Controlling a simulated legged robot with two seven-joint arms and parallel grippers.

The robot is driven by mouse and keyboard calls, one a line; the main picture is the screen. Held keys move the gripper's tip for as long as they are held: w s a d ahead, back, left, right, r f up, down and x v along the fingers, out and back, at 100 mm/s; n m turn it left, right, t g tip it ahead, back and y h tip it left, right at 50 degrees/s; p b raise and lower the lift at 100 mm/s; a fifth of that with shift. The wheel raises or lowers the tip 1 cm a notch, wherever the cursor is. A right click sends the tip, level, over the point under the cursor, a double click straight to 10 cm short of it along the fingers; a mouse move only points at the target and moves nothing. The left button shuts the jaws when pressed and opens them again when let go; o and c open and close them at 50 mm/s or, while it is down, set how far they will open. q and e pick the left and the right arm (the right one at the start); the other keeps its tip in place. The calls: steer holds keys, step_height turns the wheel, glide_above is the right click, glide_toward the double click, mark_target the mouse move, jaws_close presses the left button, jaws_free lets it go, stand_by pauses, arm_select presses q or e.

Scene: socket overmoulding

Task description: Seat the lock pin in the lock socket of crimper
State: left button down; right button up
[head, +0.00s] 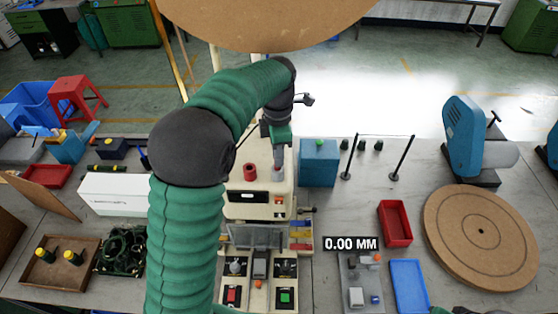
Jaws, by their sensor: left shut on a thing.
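The crimper (246,196) is a cream machine in the middle of the table. A red ring-shaped part (249,173) stands on its top. My left arm reaches across the view, and my left gripper (279,146) points down over the right side of the crimper's top. It is shut on a slim greyish pin, the lock pin (278,157), which looks upright. The pin's lower end is at a small reddish spot on the crimper top, where the lock socket seems to be. I cannot tell whether the pin is inside it or just above. My right gripper does not show clearly.
A blue box (319,163) stands close to the right of the crimper. Further right are thin black posts (402,158), a red tray (395,223) and a round brown board (481,231). A white box (122,195) lies left. My left arm hides the crimper's left side.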

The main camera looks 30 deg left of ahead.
arm_select(q)
steer(key=r, duration=0.2)
steer(key=r+b, duration=0.1)
steer(key=r, duration=0.2)
steer(key=r+b, duration=0.1)
steer(key=r, duration=0.2)
steer(key=shift+s+a, duration=0.1)
steer(key=shift+s, duration=0.3)
steer(key=s+d+f+b, duration=0.25)
steer(key=s+b, duration=0.95)
steer(key=s, duration=0.7)
steer(key=p, duration=0.9)
glide_toward(250, 172)
steer(key=w+a+f, duration=0.1)
steer(key=w+f, duration=0.1)
steer(key=f, duration=0.2)
steer(key=f+p, duration=0.1)
steer(key=shift+s+f, duration=0.35)
steer(key=shift+f, duration=0.1)
steer(key=c, duration=1.5)
jaws_free()
steer(key=shift+w, duration=0.15)
steer(key=shift+c, duration=0.2)
steer(key=shift+o, duration=0.7)
